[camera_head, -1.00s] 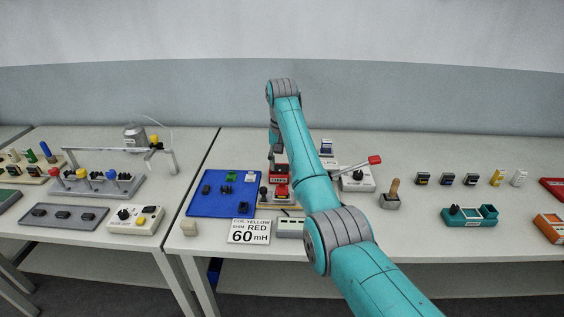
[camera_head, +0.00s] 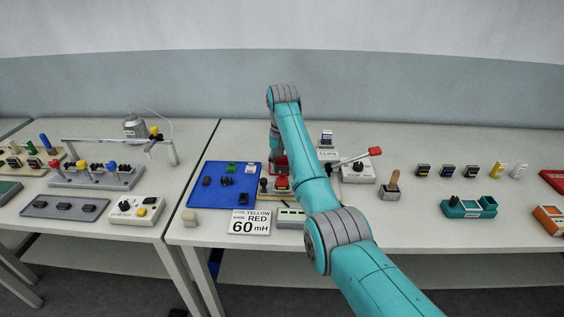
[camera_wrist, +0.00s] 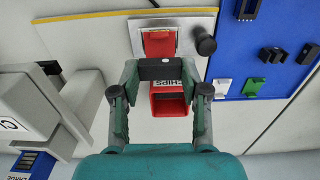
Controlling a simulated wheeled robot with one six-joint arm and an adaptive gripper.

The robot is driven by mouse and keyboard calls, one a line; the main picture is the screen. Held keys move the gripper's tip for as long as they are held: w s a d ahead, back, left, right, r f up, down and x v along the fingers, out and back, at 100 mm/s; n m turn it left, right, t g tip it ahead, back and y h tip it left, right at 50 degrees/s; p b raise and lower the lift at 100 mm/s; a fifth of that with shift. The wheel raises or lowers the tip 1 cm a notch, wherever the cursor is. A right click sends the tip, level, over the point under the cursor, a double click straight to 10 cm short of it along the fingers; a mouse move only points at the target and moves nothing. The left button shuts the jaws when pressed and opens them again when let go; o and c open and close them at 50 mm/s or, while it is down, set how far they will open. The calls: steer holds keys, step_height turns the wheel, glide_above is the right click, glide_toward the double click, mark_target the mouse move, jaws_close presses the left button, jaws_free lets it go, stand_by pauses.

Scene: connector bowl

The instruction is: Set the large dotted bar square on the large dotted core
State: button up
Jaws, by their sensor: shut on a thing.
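My gripper (camera_wrist: 160,72) is shut on a short dark bar (camera_wrist: 160,70) with a pale mark in its middle, held crosswise between the fingertips. In the head view my gripper (camera_head: 276,155) points down behind my arm, above the red block (camera_head: 281,183), and the bar does not show.
A red open box marked CHIPS (camera_wrist: 170,100) stands close to the fingers. A black knob (camera_wrist: 206,45) rises from the plate's corner. A blue mat (camera_head: 238,205) with several dark pieces lies left. A red-handled lever (camera_head: 374,152) is at right.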

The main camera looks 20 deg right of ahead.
steer(key=shift+f, duration=1.85)
steer(key=shift+f, duration=0.15)
steer(key=o, duration=1.2)
